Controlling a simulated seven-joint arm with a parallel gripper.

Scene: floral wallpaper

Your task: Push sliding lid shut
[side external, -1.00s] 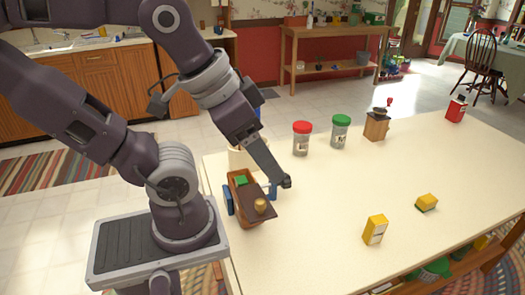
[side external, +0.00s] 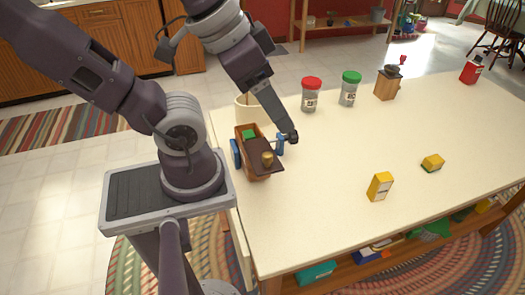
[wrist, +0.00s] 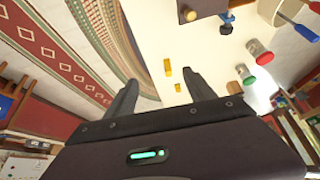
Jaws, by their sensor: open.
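A small wooden box (side external: 242,142) stands near the table's left edge. Its dark brown sliding lid (side external: 259,171) with a round knob (side external: 267,157) covers the near part; the far part is open and shows something green (side external: 249,134) inside. The lid's dark edge and knob (wrist: 190,14) seem to show at the top of the wrist view. My gripper (side external: 292,137) is low at the box's right, beside a blue part (side external: 280,146); contact cannot be told. In the wrist view my gripper (wrist: 160,76) has its fingers apart with nothing between them.
A cream pot (side external: 246,108) stands behind the box. The table's middle is clear.

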